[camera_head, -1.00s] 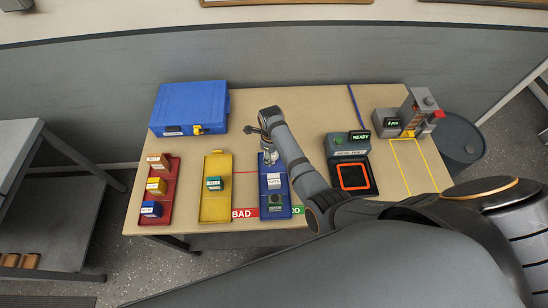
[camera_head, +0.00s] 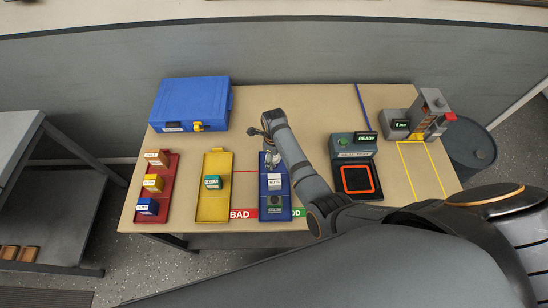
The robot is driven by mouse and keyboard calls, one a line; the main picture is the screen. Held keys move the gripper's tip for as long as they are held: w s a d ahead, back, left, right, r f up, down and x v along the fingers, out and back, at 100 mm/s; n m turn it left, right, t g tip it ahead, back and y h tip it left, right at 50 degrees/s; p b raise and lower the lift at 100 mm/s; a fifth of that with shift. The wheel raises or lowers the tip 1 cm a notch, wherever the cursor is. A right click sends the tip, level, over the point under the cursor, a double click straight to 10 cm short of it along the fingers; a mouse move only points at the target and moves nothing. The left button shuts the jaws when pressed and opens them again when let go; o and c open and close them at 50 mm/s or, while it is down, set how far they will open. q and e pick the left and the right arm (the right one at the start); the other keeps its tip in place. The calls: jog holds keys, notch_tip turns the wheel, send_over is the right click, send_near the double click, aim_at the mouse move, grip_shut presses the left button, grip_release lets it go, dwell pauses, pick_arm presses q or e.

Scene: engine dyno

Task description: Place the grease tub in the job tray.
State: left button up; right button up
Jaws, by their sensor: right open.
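A dark item with a round top (camera_head: 274,201) lies at the near end of the blue tray (camera_head: 264,213); it may be the grease tub, but its label is too small to read. A white-labelled box (camera_head: 274,181) sits just beyond it in the same tray. I cannot tell from markings which tray is the job tray. My right gripper (camera_head: 271,163) is open above the far end of the blue tray, just beyond the white-labelled box. It holds nothing that I can see, and its fingertips are small and partly hidden by the arm. My left gripper is out of view.
A yellow tray (camera_head: 214,163) holds a green box (camera_head: 212,182). A red tray (camera_head: 153,214) holds three small boxes. A blue case (camera_head: 190,100) stands at the back left. A scale-like device (camera_head: 357,179) reading READY and a grey machine (camera_head: 431,110) stand right.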

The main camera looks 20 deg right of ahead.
notch_tip(320, 180, up, 7)
jog(key=p, duration=0.7)
jog(key=shift+r, duration=0.2)
jog(key=shift+r+p, duration=0.3)
jog(key=shift+r, duration=2.05)
